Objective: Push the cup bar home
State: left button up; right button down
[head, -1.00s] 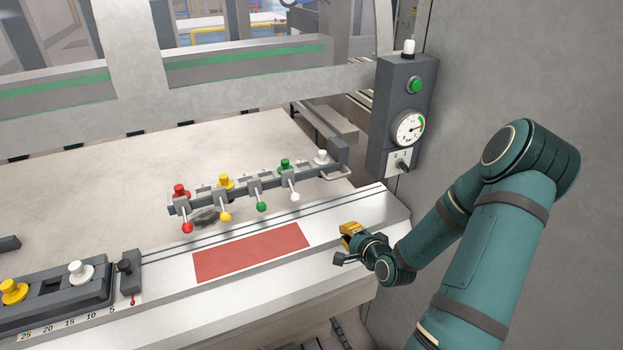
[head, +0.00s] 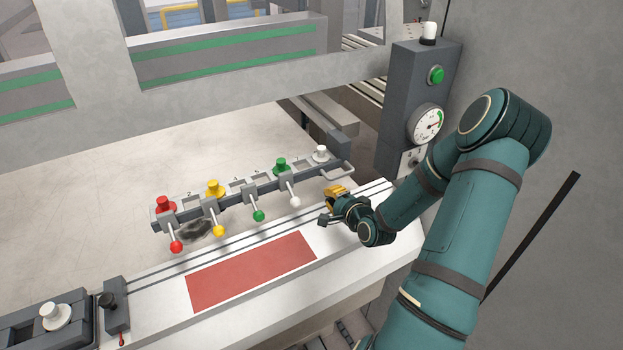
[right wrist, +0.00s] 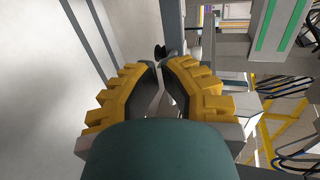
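The cup bar (head: 238,192) is a dark grey bar lying across the pale table in the head view. It carries red, yellow, green and white knobs, with ball-tipped levers along its front. My left gripper is out of view.
A red rectangle (head: 250,272) marks the white front ledge. A grey control box (head: 413,105) with a green button and gauge (head: 428,124) stands beyond my right arm. A dark block with a white knob (head: 56,315) is at lower left.

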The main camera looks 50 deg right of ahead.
send_near(298, 163)
notch_tip(298, 163, down, 3)
jog(key=shift+s+r, duration=0.1)
jog(key=shift+r, duration=0.05)
jog(key=w+b, duration=0.1)
jog(key=w, duration=0.1)
jog(key=w+d+b, duration=0.1)
jog(key=w, duration=0.2)
jog(key=w+d+b, duration=0.1)
jog(key=w, duration=0.2)
jog(key=shift+d+b, duration=0.25)
jog(key=shift+b, duration=0.1)
jog(key=shift+w+d, duration=0.1)
jog(key=shift+w, duration=0.2)
